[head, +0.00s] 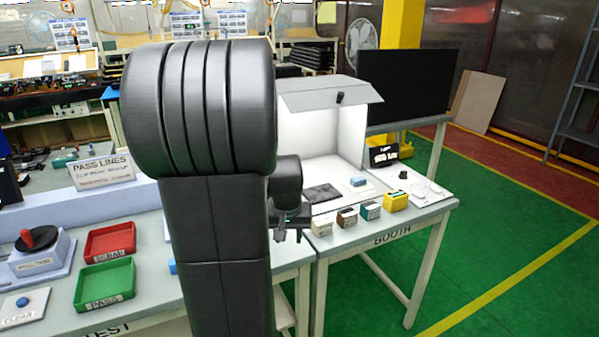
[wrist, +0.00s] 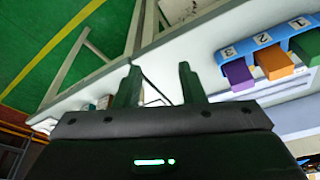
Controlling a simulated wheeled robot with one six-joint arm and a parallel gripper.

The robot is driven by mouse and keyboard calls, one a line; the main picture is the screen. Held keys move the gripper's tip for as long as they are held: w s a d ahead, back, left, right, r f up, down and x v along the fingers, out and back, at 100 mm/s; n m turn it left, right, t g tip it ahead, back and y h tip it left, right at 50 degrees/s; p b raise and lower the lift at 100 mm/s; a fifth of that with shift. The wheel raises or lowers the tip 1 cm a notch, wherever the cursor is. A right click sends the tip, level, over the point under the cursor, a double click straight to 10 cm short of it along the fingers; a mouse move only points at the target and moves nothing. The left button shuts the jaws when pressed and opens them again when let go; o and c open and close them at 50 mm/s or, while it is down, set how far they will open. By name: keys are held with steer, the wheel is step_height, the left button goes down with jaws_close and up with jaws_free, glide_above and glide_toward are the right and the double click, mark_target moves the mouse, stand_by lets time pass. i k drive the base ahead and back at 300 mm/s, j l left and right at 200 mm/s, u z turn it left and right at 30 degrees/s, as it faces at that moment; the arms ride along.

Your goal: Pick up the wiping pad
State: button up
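No item is labelled as the wiping pad. A dark, flat, cloth-like piece (head: 322,193) lies at the front of the white light booth, and a small blue block (head: 358,181) sits right of it; I cannot tell which, if either, is the pad. My gripper (head: 291,222) is by the booth table's left end, partly hidden by my arm. In the wrist view my gripper (wrist: 160,78) has its two fingers apart with nothing held between them.
Small boxes (head: 346,217) and a yellow item (head: 395,201) line the booth table's front edge. Red (head: 110,241) and green (head: 104,285) trays are on the left table. A blue rack (wrist: 268,40) numbered 1 to 3 shows in the wrist view. Green floor (head: 490,220) is clear at right.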

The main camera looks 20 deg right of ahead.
mark_target(358, 181)
steer(key=i+l+u, duration=0.2)
steer(key=l, duration=0.4)
steer(key=i+l+u, duration=0.25)
steer(key=l, duration=0.35)
steer(key=l+u, duration=0.2)
steer(key=l, duration=0.4)
steer(key=l+u, duration=0.25)
steer(key=l, duration=0.95)
steer(key=i+l, duration=0.1)
steer(key=l, duration=0.45)
